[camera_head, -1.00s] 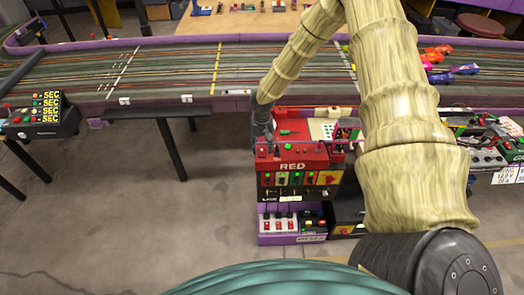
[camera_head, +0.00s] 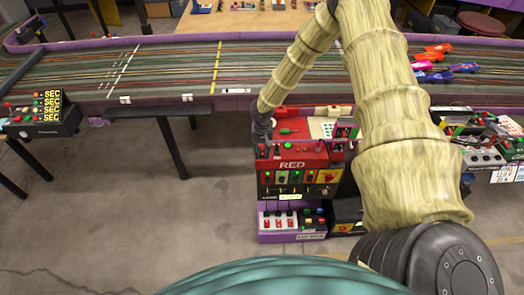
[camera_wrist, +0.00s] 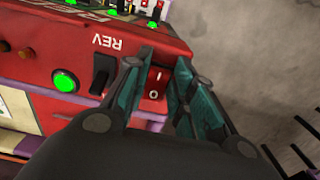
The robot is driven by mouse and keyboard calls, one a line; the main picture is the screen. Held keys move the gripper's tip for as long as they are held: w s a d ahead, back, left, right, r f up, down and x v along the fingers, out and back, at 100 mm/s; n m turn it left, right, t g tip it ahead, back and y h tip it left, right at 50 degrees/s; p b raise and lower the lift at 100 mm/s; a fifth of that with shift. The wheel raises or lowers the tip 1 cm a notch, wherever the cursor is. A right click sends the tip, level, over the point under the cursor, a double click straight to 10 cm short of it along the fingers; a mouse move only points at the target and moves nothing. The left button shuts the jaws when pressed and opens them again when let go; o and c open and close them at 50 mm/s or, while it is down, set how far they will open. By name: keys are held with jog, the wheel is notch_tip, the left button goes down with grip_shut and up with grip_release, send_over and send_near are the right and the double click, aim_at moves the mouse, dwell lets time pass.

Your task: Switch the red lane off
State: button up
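The red control box marked RED (camera_head: 315,160) stands below the front edge of the track in the head view. In the wrist view its red top (camera_wrist: 60,45) carries a red rocker switch (camera_wrist: 156,82) marked I and O. A black REV toggle (camera_wrist: 102,72) and a lit green button (camera_wrist: 65,81) sit to its left. My gripper (camera_wrist: 163,62) is open, with one finger on each side of the rocker. I cannot tell whether the fingers touch it or which end is pressed. In the head view my gripper (camera_head: 262,132) is at the box's left end, small and dark.
The slot track (camera_head: 170,70) runs behind the box, with several toy cars (camera_head: 435,65) at the right. A purple-edged lower panel with switches (camera_head: 290,222) is under the box. More consoles (camera_head: 490,140) are at right, a SEC display box (camera_head: 42,118) at left. Grey floor is clear between.

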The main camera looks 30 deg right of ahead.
aim_at(262, 150)
grip_shut()
jog(key=shift+w+d+r+g+y+b, duration=0.2)
jog(key=shift+g+y+b, duration=0.1)
jog(key=shift+g, duration=0.2)
jog(key=o, duration=0.6)
grip_release()
jog(key=shift+a, duration=0.1)
jog(key=shift+r, duration=0.15)
notch_tip(262, 150, up, 12)
jog(key=w, duration=0.1)
jog(key=shift+d+f, duration=0.25)
jog(key=shift+d, duration=0.2)
